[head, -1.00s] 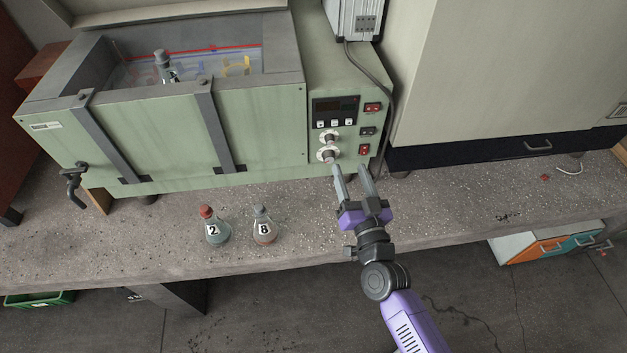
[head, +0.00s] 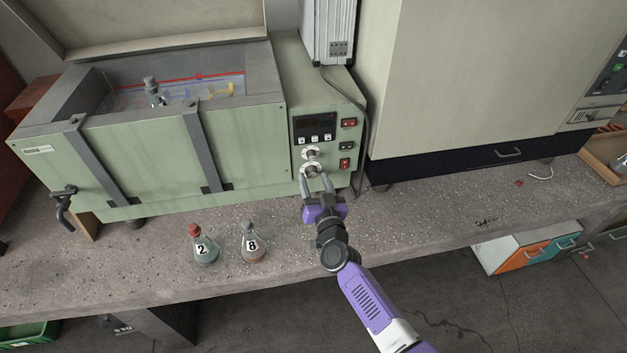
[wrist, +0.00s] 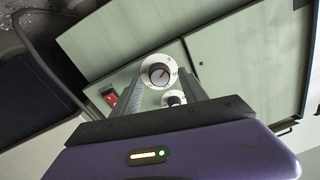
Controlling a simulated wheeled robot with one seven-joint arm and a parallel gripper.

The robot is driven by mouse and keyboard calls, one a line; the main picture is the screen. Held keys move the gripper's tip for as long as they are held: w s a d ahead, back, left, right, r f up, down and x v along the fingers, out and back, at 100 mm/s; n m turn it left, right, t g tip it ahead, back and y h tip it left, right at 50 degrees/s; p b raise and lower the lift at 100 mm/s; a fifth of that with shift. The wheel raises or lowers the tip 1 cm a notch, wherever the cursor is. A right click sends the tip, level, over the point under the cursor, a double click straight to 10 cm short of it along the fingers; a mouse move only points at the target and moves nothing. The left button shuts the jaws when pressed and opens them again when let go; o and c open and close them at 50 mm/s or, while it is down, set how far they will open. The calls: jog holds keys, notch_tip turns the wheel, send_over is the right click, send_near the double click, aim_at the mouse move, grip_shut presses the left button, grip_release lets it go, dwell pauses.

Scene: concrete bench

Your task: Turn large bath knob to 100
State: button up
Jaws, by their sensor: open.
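The bath (head: 150,150) is a pale green box with a control panel on its right. The large bath knob (head: 312,171) is the lower of two knobs, under a smaller knob (head: 310,154). In the wrist view the large knob (wrist: 158,73) has a white dial ring and a reddish pointer mark; the dial numbers are too small to read. The smaller knob (wrist: 173,98) shows below it there. My gripper (head: 315,181) is open and empty, just in front of the large knob. In the wrist view the fingers appear on either side of it; contact cannot be told.
Switches (head: 347,146) line the panel's right side, close to my gripper. A dark cable (head: 364,130) hangs beside the bath. The bench right of my gripper is mostly clear.

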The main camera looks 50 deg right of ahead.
jog(key=shift+w+d, duration=0.3)
jog(key=shift+w, duration=0.1)
jog(key=shift+c, duration=0.2)
grip_shut()
